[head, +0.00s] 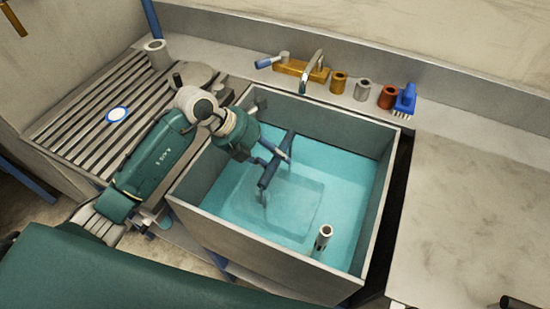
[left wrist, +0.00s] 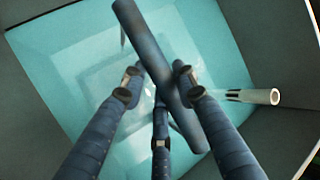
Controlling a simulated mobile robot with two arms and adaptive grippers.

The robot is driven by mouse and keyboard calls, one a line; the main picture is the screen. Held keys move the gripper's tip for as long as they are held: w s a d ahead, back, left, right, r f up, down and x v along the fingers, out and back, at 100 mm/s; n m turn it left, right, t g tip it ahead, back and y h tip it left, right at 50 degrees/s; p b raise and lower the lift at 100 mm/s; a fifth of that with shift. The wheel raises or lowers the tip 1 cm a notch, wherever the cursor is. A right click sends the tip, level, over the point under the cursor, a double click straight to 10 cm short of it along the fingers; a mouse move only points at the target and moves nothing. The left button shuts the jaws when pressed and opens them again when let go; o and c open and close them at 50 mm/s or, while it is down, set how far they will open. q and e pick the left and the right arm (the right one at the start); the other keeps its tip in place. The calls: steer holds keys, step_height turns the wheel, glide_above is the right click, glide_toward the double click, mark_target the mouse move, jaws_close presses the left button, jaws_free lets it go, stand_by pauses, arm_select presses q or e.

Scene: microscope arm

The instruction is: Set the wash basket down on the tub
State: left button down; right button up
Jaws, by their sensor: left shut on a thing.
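The wash basket shows as a pale, see-through square shape (head: 290,213) in the teal water of the tub. A dark blue bar, which looks like its handle (head: 268,175), stands above it. My left gripper (head: 274,160) reaches over the tub's left wall and is shut on this bar. In the left wrist view the bar (left wrist: 145,40) runs slantwise between the fingers of the gripper (left wrist: 158,88), and the basket below is blurred by water. The grey square tub (head: 270,258) surrounds them. My right gripper is not in view.
A pale upright pipe (head: 323,237) stands in the tub's near right corner. A tap (head: 312,70), several small cylinders and a blue brush (head: 405,98) line the back ledge. A ribbed drainboard (head: 85,125) lies left; a bare counter (head: 475,200) lies right.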

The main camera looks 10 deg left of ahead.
arm_select(q)
steer(key=shift+f, duration=0.5)
steer(key=c, duration=1.3)
jaws_free()
steer(key=shift+f, duration=0.15)
steer(key=shift+c, duration=0.2)
steer(key=b+v, duration=0.1)
steer(key=v, duration=1.1)
steer(key=shift+b, duration=0.35)
